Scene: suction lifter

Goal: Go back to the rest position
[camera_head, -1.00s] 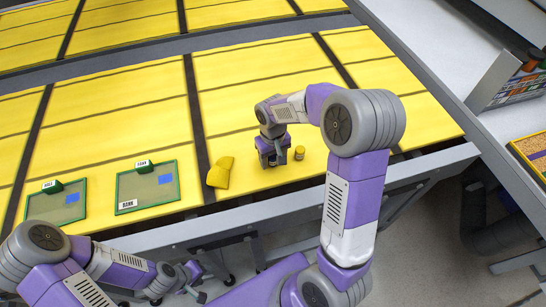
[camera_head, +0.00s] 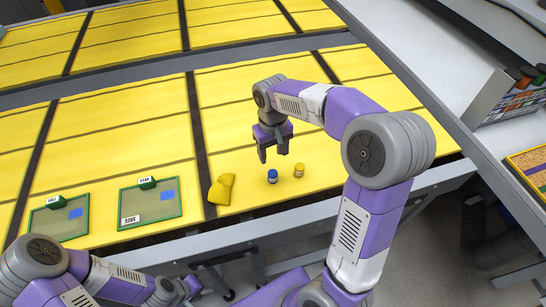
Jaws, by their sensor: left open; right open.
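My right gripper (camera_head: 273,155) is open and empty. It hangs over the yellow table, just above and behind a small blue cylinder (camera_head: 272,176). The blue cylinder stands on the table, apart from the fingers. A small yellow cylinder (camera_head: 299,170) stands to its right. My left gripper (camera_head: 190,290) is low at the bottom of the view, in front of the table's edge. It is open and holds nothing that I can see.
A yellow rounded block (camera_head: 221,190) lies left of the cylinders. Two green-rimmed trays (camera_head: 122,205) (camera_head: 33,222) with labels and blue squares lie further left. A grey rail (camera_head: 300,225) runs along the table's front. A rack (camera_head: 505,100) stands at the right.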

